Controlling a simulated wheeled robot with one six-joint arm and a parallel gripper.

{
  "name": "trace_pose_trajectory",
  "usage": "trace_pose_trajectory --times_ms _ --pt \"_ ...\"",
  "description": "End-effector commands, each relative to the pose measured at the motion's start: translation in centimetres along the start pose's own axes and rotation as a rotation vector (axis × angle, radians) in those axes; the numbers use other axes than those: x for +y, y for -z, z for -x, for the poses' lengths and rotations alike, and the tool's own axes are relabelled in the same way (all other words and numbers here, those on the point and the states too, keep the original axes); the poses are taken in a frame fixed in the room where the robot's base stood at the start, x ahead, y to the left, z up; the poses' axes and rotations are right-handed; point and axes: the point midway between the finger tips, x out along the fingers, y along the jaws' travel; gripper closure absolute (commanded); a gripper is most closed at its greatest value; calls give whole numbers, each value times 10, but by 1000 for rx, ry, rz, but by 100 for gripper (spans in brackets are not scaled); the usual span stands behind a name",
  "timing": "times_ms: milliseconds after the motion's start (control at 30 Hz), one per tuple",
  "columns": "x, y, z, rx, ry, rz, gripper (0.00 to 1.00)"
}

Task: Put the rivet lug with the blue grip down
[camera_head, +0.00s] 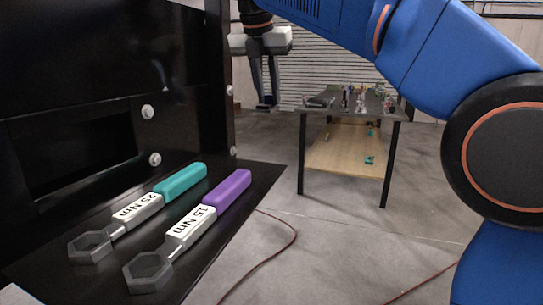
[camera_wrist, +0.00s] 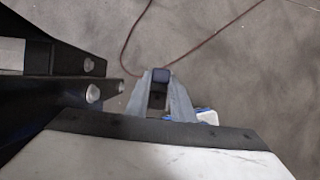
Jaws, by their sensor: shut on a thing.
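My gripper (camera_head: 266,104) hangs fingers-down in the upper middle of the head view, right of the black frame. In the wrist view its two grey fingers (camera_wrist: 161,84) are close together, shut on a small dark bluish piece (camera_wrist: 161,75) at their tips. I take this to be part of the rivet lug with the blue grip; its full shape is hidden. Two tools lie side by side on the black shelf (camera_head: 262,173): one with a teal grip (camera_head: 181,181) marked 25 Nm, one with a purple grip (camera_head: 228,190) marked 15 Nm. The gripper is apart from both.
A dark-topped table (camera_head: 345,110) with several small items stands at the back right, with a wooden lower shelf (camera_head: 345,152). Black frame parts with bolts (camera_wrist: 93,94) are close left of the gripper in the wrist view. Red cables (camera_head: 270,260) lie on the open concrete floor.

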Motion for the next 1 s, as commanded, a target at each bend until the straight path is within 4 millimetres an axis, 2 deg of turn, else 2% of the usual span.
trace_pose_trajectory --times_ms 267,467,567,667,767,1000 --pt "-8 5 -29 1 37 -82 100" --pt "-18 10 -60 1 75 -177 100" --pt "-25 13 -84 1 107 -248 100" --pt "-34 18 -115 2 147 -339 100" --pt "-46 25 -158 3 201 -463 100" --pt "-78 42 -268 3 340 -795 100"
